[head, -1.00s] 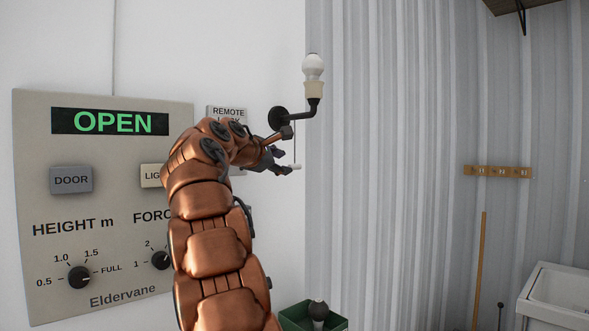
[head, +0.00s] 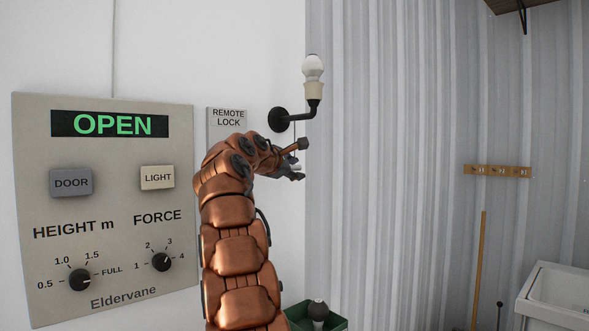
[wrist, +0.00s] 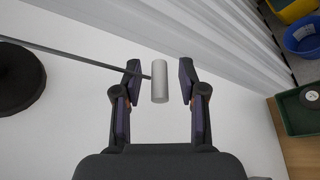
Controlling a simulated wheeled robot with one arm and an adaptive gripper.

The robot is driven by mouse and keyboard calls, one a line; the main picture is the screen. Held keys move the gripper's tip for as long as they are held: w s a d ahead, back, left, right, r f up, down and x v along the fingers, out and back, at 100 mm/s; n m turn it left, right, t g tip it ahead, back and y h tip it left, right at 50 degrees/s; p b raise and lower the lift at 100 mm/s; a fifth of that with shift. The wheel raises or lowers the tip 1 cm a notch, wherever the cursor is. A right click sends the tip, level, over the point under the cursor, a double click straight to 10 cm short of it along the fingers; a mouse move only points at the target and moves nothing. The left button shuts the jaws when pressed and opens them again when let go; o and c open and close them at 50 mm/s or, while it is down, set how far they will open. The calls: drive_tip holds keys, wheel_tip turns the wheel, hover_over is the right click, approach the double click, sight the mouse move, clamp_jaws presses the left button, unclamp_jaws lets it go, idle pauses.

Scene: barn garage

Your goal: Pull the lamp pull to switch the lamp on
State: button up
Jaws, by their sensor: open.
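The wall lamp (head: 313,68) has a bare, unlit-looking bulb on a black bracket. Its thin cord hangs down behind my wrist in the head view. The lamp pull (wrist: 160,82) is a small pale cylinder on the cord's end in the wrist view. My gripper (wrist: 159,80) is open, with the pull between its fingertips and a gap visible on both sides. The cord crosses near the left finger; contact there I cannot tell. In the head view my gripper (head: 297,172) is below the lamp bracket, and the pull is mostly hidden at the fingers.
A control panel (head: 105,200) reading OPEN and a REMOTE LOCK plate (head: 228,119) are on the wall left of my arm. A green crate (head: 336,324) stands below. A white sink (head: 558,300) is at lower right. The corrugated wall is behind.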

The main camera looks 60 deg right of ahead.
drive_tip(key=shift+c, duration=0.3)
clamp_jaws()
idle(0.3)
